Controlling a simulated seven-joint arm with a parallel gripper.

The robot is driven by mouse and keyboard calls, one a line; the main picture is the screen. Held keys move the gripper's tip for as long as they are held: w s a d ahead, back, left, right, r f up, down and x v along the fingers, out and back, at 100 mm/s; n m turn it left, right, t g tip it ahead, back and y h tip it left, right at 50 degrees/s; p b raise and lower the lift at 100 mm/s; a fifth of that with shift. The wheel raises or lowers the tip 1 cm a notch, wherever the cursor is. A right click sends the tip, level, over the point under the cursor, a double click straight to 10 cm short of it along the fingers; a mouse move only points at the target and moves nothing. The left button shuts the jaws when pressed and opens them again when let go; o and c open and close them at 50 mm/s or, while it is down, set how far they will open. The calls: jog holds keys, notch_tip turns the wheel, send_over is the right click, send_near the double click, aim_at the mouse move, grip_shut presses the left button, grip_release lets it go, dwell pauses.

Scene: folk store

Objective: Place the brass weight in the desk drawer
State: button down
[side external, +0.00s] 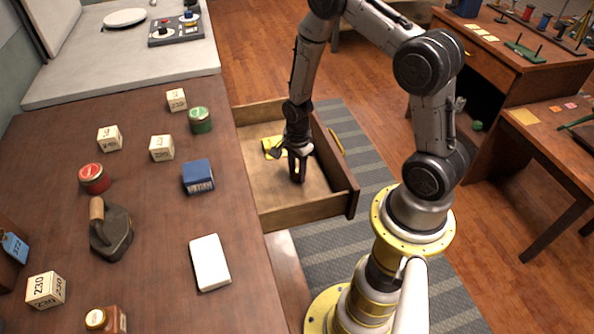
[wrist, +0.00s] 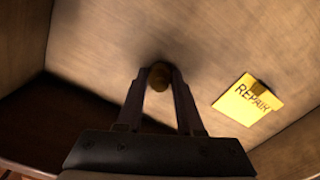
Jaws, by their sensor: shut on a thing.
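The desk drawer (side external: 278,216) is pulled open at the right side of the wooden desk. My gripper (side external: 297,176) reaches down into the drawer, low over its floor. In the wrist view my gripper (wrist: 159,80) is shut on the brass weight (wrist: 158,77), a small dark gold piece between the fingertips.
A yellow "REPAIR" tag (wrist: 247,99) lies in the drawer, near the back in the side view (side external: 270,143). The drawer walls surround my gripper. On the desk stand a blue box (side external: 198,177), a flat iron (side external: 110,236), a white pad (side external: 209,262), jars and several number blocks.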

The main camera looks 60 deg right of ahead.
jog(key=c, duration=0.5)
grip_release()
jog(key=shift+c, duration=0.2)
jog(key=shift+r, duration=0.1)
notch_tip(320, 180, up, 12)
notch_tip(320, 180, up, 9)
jog(key=n+t, duration=0.2)
jog(key=n, duration=0.3)
send_over(297, 171)
jog(key=s+a, duration=0.1)
jog(key=a, duration=0.2)
jog(key=s+a+r+n+t, duration=0.1)
jog(key=s+a+r+n, duration=0.2)
jog(key=s+r+n, duration=0.3)
jog(key=s+a+r+n+t, duration=0.2)
jog(key=s+a+r+n, duration=0.2)
jog(key=s+r+n, duration=0.3)
jog(key=s+n, duration=0.2)
jog(key=n, duration=0.1)
jog(key=shift+r+n+t, duration=0.15)
jog(key=shift+n+t, duration=0.15)
